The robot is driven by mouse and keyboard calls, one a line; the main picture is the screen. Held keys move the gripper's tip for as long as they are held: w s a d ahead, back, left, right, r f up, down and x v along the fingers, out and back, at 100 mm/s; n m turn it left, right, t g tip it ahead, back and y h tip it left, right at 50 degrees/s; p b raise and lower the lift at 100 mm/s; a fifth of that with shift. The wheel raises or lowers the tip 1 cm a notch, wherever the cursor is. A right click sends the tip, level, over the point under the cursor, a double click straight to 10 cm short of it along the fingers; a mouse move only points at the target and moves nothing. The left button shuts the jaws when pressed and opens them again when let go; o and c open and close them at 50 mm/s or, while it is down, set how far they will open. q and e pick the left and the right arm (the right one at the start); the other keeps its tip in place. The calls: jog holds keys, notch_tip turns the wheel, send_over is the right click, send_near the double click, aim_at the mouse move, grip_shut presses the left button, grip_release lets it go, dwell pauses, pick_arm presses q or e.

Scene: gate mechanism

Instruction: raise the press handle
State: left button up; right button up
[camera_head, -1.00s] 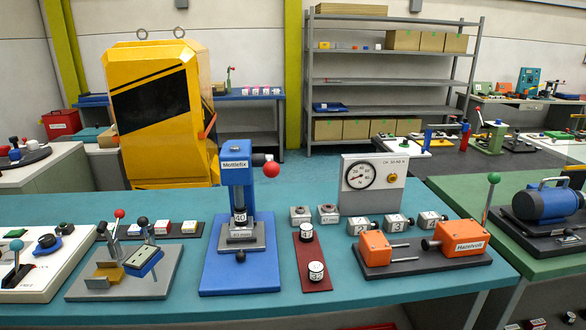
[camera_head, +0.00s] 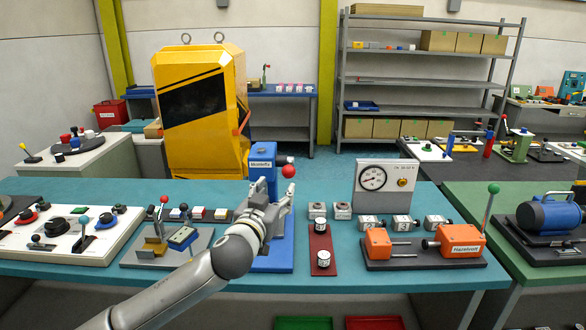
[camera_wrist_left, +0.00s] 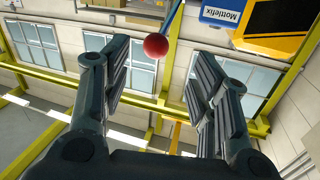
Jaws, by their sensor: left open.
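The blue press (camera_head: 263,152), labelled Mottlefix, stands on a blue base (camera_head: 272,263) on the teal table. Its handle ends in a red ball (camera_head: 289,171), out to the right of the column top. My left gripper (camera_head: 276,190) is in front of the press, open, fingers pointing up just below the ball, and hides most of the column. In the left wrist view the red ball (camera_wrist_left: 156,46) shows between the open fingers, near their tips; I cannot tell whether it lies beyond them. The blue press top (camera_wrist_left: 222,14) shows at upper right there. My right gripper is not in view.
A fixture with coloured levers (camera_head: 170,245) stands left of the press. A dark red strip (camera_head: 320,245) with small cylinders lies on its right, then a gauge block (camera_head: 381,187) and an orange device (camera_head: 460,240). A yellow cabinet (camera_head: 200,120) stands behind.

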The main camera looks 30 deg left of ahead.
aim_at(287, 173)
pick_arm(q)
jog(key=p+x, duration=0.1)
jog(key=x, duration=0.2)
jog(key=r+p+x, duration=0.1)
jog(key=x, duration=0.1)
jog(key=p+x, duration=0.1)
jog(key=x, duration=0.2)
jog(key=shift+w+d+r, duration=0.15)
jog(key=shift+w+r, duration=0.05)
jog(key=shift+w, duration=0.2)
jog(key=shift+x, duration=0.85)
jog(key=shift+f, duration=0.15)
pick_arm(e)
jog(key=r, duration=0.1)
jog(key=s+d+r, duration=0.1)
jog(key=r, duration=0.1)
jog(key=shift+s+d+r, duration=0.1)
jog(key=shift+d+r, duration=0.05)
pick_arm(q)
grip_shut()
